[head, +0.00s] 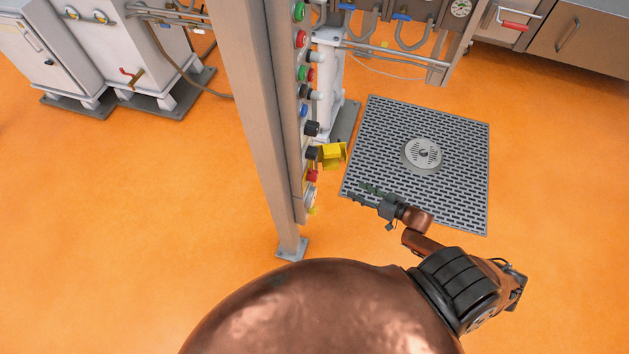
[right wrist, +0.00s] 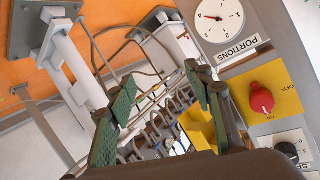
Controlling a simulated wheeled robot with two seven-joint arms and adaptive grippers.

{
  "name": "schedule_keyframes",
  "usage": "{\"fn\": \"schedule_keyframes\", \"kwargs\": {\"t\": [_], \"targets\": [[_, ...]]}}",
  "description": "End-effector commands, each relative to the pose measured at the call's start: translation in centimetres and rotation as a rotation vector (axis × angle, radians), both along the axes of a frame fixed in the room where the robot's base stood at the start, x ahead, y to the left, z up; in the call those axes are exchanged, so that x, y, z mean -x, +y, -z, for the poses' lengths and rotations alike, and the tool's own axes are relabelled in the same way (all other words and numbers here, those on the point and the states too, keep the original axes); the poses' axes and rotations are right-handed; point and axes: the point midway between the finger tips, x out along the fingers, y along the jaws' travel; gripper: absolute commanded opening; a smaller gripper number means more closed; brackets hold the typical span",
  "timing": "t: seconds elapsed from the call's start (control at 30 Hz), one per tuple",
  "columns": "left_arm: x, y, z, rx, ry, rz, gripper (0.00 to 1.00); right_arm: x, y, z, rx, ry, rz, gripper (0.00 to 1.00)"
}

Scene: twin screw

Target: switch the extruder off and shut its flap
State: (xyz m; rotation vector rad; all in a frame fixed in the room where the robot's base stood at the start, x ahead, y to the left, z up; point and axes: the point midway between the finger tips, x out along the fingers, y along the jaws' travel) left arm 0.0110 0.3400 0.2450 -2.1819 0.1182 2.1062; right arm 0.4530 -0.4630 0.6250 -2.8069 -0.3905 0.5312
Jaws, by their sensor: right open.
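A yellow flap (head: 332,153) sticks out from the right face of the control panel in the head view. In the right wrist view a yellow piece (right wrist: 198,128), apparently this flap, is partly hidden behind the right finger. A red knob (right wrist: 262,102) sits on a yellow plate marked ON and OFF; its white mark seems to be on the ON side. The red knob also shows in the head view (head: 312,175), below the flap. My right gripper (head: 358,194) is open, to the right of the panel and below the flap; its green-padded fingers show in the wrist view (right wrist: 160,82). Its jaws look empty.
The panel's post (head: 255,110) stands on the orange floor. Several other buttons and black knobs (head: 312,128) line the panel. A dial marked PORTIONS (right wrist: 219,15) is beside the red knob. A floor grate (head: 465,170) lies under my right gripper.

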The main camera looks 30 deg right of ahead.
Motion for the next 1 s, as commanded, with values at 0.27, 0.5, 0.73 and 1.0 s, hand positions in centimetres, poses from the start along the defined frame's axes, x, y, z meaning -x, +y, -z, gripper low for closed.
{"fn": "schedule_keyframes", "kwargs": {"t": [0.27,0.5,0.73,1.0], "targets": [[2.1,0.0,4.5,0.000,0.034,-0.001,0.40,-1.6,8.4,-11.5,-0.346,-0.138,-0.294,0.47],[2.3,0.0,4.8,-0.001,0.037,-0.002,0.40,-2.6,10.6,-13.5,-0.399,-0.150,-0.334,0.47],[2.5,0.0,5.3,0.000,0.039,-0.002,0.40,-5.4,12.9,-13.4,-0.398,-0.149,-0.330,0.47],[2.6,0.0,5.6,0.000,0.041,-0.002,0.40,-7.1,14.3,-13.4,-0.396,-0.148,-0.329,0.47]]}}
